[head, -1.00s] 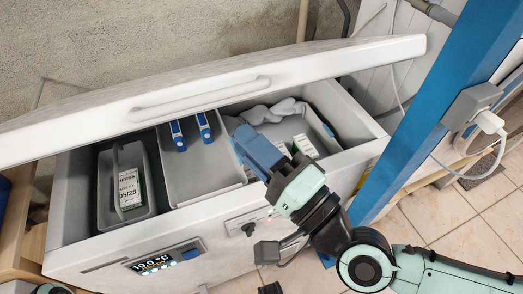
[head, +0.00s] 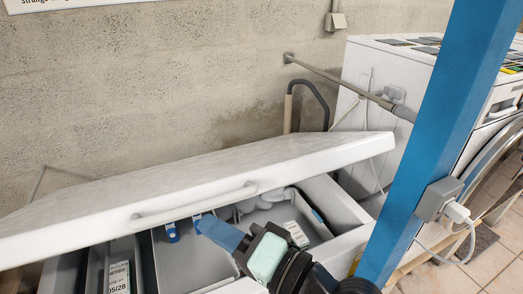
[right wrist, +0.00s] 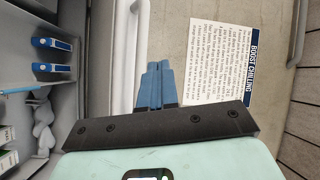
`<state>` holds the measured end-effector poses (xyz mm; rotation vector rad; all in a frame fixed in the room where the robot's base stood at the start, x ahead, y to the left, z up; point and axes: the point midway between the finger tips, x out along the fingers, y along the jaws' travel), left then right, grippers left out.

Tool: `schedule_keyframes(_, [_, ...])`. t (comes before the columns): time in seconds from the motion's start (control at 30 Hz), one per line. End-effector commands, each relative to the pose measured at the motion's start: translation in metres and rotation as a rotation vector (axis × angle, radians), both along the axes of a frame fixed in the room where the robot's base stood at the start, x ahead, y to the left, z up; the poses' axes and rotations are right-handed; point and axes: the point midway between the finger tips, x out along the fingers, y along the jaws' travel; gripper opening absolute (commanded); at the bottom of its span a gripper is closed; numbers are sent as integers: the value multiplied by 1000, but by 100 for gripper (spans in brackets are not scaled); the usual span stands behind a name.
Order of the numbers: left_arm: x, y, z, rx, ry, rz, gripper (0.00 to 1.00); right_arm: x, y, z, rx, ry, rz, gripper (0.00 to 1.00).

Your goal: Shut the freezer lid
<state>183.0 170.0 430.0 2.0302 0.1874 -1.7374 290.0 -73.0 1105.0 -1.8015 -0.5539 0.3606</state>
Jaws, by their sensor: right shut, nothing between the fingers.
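The white freezer lid (head: 300,158) is partly open, tilted above the freezer body, with a bar handle (head: 195,204) on its front edge. The handle also shows in the right wrist view (right wrist: 141,45), left of the fingers. My right gripper (head: 205,224) appears just below the lid's front edge in the head view, near the handle. Its blue fingers are together and empty; they also show in the right wrist view (right wrist: 158,68). I cannot tell whether they touch the lid. The open freezer compartment (head: 180,265) shows below. My left gripper is not in view.
Inside are dividers, blue-and-white items (right wrist: 52,68) and a labelled package (head: 120,278). A blue post (head: 425,130) with a grey socket box (head: 438,198) stands at the right. A white appliance (head: 385,75) stands behind it. A concrete wall (head: 180,90) is behind the lid.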

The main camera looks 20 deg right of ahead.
Motion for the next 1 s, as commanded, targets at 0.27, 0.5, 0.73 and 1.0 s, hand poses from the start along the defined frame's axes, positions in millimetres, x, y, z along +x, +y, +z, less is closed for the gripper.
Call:
schedule_keyframes(0.27, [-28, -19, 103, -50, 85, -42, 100, 81, 10, 68, -568, 193, 212, 0])
schedule_keyframes(0.5, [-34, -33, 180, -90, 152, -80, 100, 134, -47, 89, -1013, 491, 362, 0])
schedule_keyframes(0.73, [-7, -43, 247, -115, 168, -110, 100, 155, -109, 135, -1257, 792, 452, 0])
schedule_keyframes(1.0, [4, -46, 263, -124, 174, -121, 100, 154, -131, 147, -1315, 925, 487, 0])
